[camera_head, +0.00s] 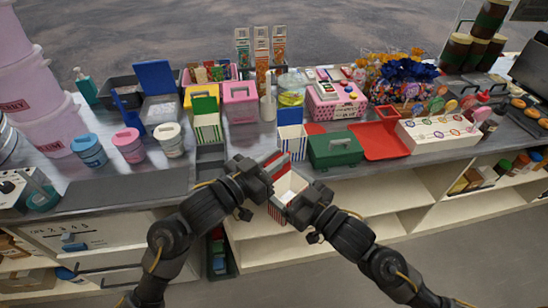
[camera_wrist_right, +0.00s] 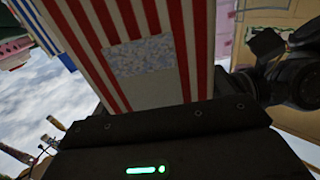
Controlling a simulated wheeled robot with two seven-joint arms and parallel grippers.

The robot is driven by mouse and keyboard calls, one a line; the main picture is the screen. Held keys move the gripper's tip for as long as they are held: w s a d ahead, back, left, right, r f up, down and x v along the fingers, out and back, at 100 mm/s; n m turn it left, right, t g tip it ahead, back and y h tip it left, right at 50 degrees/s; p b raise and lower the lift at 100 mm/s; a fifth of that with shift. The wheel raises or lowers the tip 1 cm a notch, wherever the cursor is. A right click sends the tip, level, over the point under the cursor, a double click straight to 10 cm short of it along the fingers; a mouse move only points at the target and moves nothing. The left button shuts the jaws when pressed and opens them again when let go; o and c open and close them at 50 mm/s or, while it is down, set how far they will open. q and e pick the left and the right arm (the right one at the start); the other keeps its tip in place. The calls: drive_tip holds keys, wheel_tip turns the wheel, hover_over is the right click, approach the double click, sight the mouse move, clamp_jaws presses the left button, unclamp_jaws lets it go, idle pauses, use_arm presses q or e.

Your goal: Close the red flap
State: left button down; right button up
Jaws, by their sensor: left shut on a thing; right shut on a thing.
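A red-and-white striped box (camera_head: 289,187) is held over the table's front edge in the head view, tilted, with its pale inside showing. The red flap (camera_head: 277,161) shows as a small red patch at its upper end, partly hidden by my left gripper. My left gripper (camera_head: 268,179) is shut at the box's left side. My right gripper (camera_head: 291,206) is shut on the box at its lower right. The striped wall with a grey speckled patch (camera_wrist_right: 140,57) fills the middle of the right wrist view. The fingertips are mostly hidden.
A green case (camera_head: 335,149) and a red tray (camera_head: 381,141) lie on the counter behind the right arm. A blue-flapped striped box (camera_head: 293,138) stands behind the held box. Pails (camera_head: 129,145) stand at left. Open shelves (camera_head: 400,190) lie below the counter edge.

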sight(285, 168)
use_arm(q)
drive_tip(key=shift+s+d+f+m, duration=0.1)
drive_tip(key=shift+s+d+m, duration=0.3)
drive_tip(key=shift+m, duration=0.65)
drive_tip(key=shift+s+d+r+m, duration=0.1)
drive_tip(key=shift+s+d+m, duration=0.3)
drive_tip(key=shift+m, duration=0.6)
drive_tip(key=shift+s+d+f+m, duration=0.1)
drive_tip(key=shift+s+d+m, duration=0.3)
drive_tip(key=shift+m, duration=0.65)
drive_tip(key=shift+a, duration=0.1)
drive_tip(key=c, duration=1.4)
unclamp_jaws()
drive_tip(key=shift+c, duration=0.2)
drive_tip(key=v, duration=1.2)
drive_tip(key=shift+a, duration=0.1)
